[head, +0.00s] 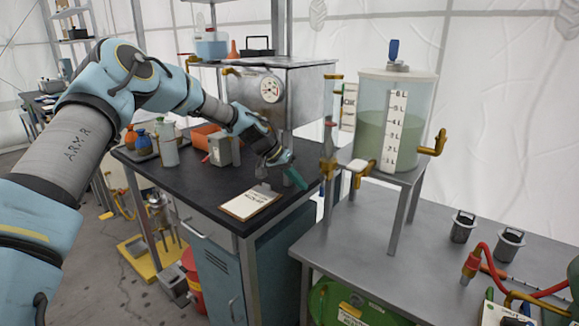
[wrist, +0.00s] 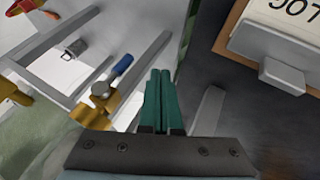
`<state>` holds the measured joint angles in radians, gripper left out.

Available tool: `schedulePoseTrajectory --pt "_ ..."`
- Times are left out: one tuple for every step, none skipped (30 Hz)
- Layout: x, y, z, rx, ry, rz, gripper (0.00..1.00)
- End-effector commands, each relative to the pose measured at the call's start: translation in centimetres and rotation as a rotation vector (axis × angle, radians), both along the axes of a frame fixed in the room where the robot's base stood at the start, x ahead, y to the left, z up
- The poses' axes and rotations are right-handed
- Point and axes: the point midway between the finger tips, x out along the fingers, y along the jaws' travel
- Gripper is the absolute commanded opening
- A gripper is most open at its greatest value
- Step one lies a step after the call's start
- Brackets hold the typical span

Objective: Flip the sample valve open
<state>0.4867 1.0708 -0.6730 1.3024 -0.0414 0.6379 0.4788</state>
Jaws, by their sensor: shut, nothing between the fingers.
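A clear tank (head: 397,115) of green liquid stands on a metal stand on the right bench. A brass valve (head: 362,168) sits low at its left front. In the wrist view a brass valve body (wrist: 92,115) has a rounded grey part and a blue lever (wrist: 122,65), left of my fingers. No label marks it as the sample valve. My gripper (head: 296,179) has green fingers and is shut and empty over the right end of the dark bench, left of the tank and apart from the valve. Its fingers also show in the wrist view (wrist: 158,78).
A clipboard (head: 250,203) lies on the dark bench. A metal box with a gauge (head: 270,90) stands behind my gripper. A brass fitting (head: 435,144) projects from the tank's right side. Lidded metal canisters (head: 463,227) stand on the right bench. A gap separates the benches.

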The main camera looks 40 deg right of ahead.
Motion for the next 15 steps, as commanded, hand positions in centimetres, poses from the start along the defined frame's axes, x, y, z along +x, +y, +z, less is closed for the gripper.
schedulePoseTrajectory --pt "-1.0 -0.4 0.8 -0.001 0.000 -0.004 0.00" --pt "-1.4 -0.6 0.7 -0.001 -0.001 -0.004 0.00" --pt "-1.8 -0.8 0.7 0.000 -0.001 -0.003 0.00" --pt "-2.1 -0.9 0.7 0.000 -0.001 -0.003 0.00" --pt "-2.3 -1.1 0.6 -0.001 0.000 -0.002 0.00" --pt "-2.6 -1.2 0.6 0.000 0.000 -0.002 0.00" --pt "-2.8 -1.2 0.5 0.000 -0.001 -0.002 0.00" --pt "-2.9 -1.3 0.5 -0.001 -0.001 -0.002 0.00" --pt "-3.1 -1.4 0.4 -0.001 -0.001 -0.002 0.00" --pt "-3.1 -1.4 0.4 -0.001 -0.001 -0.001 0.00" --pt "-3.2 -1.5 0.4 -0.001 -0.001 -0.001 0.00" --pt "-3.2 -1.5 0.4 -0.001 -0.001 -0.001 0.00" --pt "-3.2 -1.5 0.4 -0.001 -0.001 -0.001 0.00" --pt "-3.2 -1.5 0.3 -0.001 -0.001 -0.001 0.00" --pt "-3.2 -1.5 0.3 -0.001 -0.001 -0.001 0.00"
